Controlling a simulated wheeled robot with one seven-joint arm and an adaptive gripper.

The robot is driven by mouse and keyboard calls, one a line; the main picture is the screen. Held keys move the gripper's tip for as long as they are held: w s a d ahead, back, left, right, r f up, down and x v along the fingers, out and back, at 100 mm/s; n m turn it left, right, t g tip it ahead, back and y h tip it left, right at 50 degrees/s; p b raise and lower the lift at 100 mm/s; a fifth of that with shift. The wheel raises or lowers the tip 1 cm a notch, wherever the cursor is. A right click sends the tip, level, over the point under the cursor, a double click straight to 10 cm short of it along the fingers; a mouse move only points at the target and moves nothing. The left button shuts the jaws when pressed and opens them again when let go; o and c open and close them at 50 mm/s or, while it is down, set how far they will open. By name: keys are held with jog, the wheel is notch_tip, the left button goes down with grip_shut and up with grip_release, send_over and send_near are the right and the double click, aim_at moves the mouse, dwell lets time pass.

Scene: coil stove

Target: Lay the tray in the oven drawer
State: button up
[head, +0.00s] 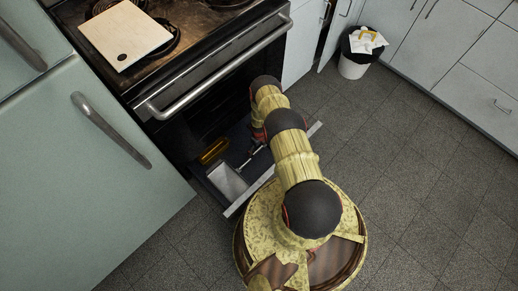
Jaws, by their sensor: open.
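The oven drawer (236,207) is pulled out at floor level below the oven. A pale grey rectangular tray (228,183) lies inside the drawer, toward its front left, and looks slightly turned. My gripper (246,162) is open, low over the drawer, just to the right of the tray. It looks apart from the tray, though the exact gap is hard to tell. My arm hides the right part of the drawer.
A yellow-brown object (213,151) lies at the drawer's back left. The oven handle (215,78) juts out above. A pale board (125,33) rests on the stovetop. A bin (354,66) stands at the back. The floor to the right is clear.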

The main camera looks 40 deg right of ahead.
notch_tip(320, 180, up, 12)
jog(key=p, duration=0.4)
jog(key=shift+f, duration=0.15)
dwell(0.3)
